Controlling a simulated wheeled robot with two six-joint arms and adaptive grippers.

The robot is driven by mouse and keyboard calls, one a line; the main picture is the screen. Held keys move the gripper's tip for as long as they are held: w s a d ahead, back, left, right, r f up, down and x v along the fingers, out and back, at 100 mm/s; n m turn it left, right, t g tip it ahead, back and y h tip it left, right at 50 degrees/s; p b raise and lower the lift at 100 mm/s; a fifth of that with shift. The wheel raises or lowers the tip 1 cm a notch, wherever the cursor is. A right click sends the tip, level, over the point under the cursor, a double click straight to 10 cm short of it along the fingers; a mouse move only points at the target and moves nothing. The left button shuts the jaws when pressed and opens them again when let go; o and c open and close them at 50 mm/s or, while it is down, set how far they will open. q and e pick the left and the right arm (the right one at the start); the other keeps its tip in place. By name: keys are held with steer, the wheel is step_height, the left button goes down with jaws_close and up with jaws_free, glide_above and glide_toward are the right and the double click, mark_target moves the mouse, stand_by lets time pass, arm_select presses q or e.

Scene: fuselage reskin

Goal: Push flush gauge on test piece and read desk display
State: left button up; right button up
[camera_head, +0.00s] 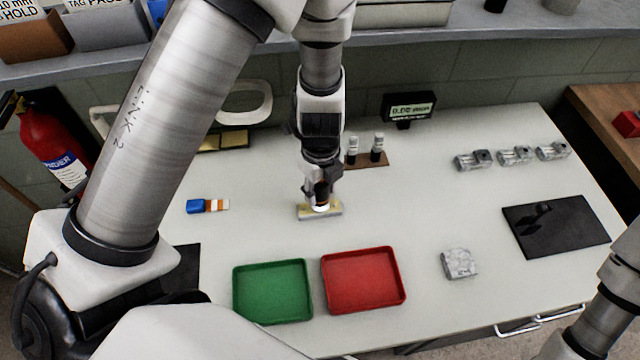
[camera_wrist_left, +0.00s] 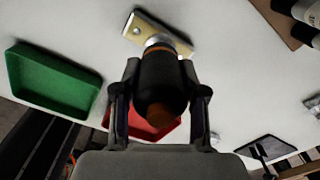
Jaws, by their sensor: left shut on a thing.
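My left gripper (camera_head: 321,182) points down over the test piece, shut on the flush gauge. In the left wrist view the gauge (camera_wrist_left: 162,85) is a dark cylinder with an orange band and a pale tip, between the fingers of the gripper (camera_wrist_left: 160,98). The test piece (camera_head: 334,211) is a small tan block on the table; it also shows in the wrist view (camera_wrist_left: 135,26). The gauge's pale end overlaps it; I cannot tell whether they touch. The desk display (camera_head: 409,107) stands at the back with lit, unreadable text. My right gripper is out of view.
A green tray (camera_head: 238,292) and a red tray (camera_head: 400,282) lie in front. A brown stand (camera_head: 367,162) with two upright cylinders is behind right of the test piece. Blue-and-orange item (camera_head: 196,206) is left, grey block (camera_head: 459,264) and black mat (camera_head: 570,235) right.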

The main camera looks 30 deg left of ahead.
arm_select(q)
steer(key=shift+a, duration=0.15)
stand_by(0.4)
steer(key=shift+f+b, duration=0.5)
steer(key=shift+b, duration=0.15)
stand_by(0.4)
steer(key=shift+f+b, duration=0.1)
steer(key=shift+b, duration=0.35)
stand_by(1.4)
steer(key=shift+r+p, duration=2.2)
steer(key=shift+r, duration=1.4)
